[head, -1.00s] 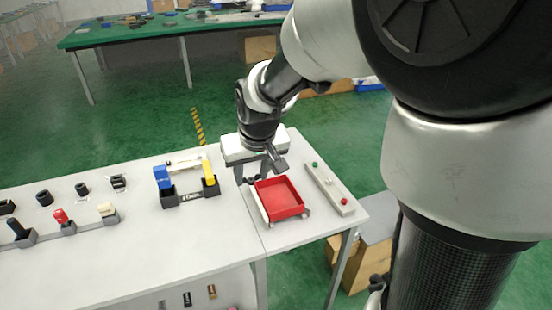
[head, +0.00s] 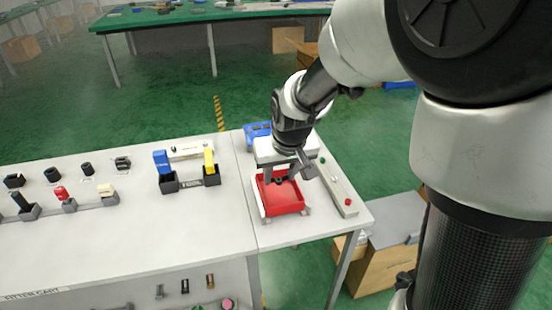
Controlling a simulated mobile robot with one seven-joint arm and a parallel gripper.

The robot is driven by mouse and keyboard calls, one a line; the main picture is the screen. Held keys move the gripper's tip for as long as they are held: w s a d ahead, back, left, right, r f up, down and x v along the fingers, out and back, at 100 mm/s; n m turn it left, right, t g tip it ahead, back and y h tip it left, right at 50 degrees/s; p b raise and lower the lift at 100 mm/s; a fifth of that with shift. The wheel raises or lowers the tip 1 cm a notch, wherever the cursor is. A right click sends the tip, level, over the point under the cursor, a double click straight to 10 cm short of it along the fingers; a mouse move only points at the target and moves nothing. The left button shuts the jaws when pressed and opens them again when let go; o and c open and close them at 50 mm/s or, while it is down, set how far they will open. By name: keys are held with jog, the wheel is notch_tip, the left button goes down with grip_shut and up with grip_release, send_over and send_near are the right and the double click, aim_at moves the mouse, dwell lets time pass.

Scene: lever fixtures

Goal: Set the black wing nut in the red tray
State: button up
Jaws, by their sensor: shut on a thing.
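The red tray (head: 289,207) sits near the front right of the white table, a shallow open box with low walls. My gripper (head: 281,180) points down over the back part of the tray, with its fingertips at about the tray's rim or just inside it. It is shut on the black wing nut, which is too small and dark between the fingers to make out clearly. I cannot tell whether the nut touches the tray's floor. The front part of the tray floor looks empty.
A grey strip with green, white and red knobs (head: 348,202) lies right of the tray. A blue bin (head: 258,135) stands behind my gripper. A dark fixture with blue and yellow levers (head: 190,180) stands to the left. The table front is clear.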

aim_at(278, 194)
jog(key=shift+f+b, duration=0.5)
jog(key=shift+f, duration=1.55)
jog(key=shift+f, duration=0.1)
jog(key=shift+f, duration=0.2)
jog(key=o, duration=0.7)
jog(key=shift+r, duration=0.1)
jog(key=shift+o, duration=0.2)
jog(key=shift+r, duration=0.1)
